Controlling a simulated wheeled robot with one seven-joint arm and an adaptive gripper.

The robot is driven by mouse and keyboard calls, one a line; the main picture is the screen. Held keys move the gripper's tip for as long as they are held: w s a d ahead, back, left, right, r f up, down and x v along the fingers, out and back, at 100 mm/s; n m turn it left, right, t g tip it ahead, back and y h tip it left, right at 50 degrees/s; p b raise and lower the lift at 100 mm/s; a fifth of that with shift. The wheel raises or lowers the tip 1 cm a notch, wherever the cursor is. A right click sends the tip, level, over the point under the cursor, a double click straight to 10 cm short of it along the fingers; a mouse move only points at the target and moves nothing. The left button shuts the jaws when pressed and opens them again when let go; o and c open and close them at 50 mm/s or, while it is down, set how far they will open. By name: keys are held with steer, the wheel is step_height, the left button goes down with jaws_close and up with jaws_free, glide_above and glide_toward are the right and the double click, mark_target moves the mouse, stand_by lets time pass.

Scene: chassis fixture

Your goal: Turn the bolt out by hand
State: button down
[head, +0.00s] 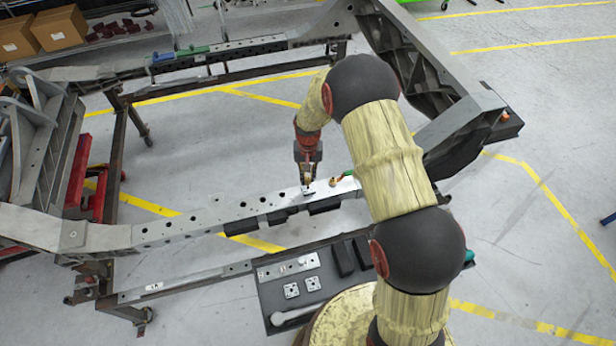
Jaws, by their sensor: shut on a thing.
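My gripper (308,186) points down at the top face of the near chassis rail (185,226). Its fingers are closed on the bolt at the rail, beside a small dark-and-light plate-like piece (309,191). The bolt itself is too small and too covered by the fingers to make out, so I cannot tell how far it stands out of its hole.
The far rail (240,48) runs across the back.

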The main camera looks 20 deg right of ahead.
steer(key=shift+r+p, duration=0.65)
steer(key=shift+r, duration=0.7)
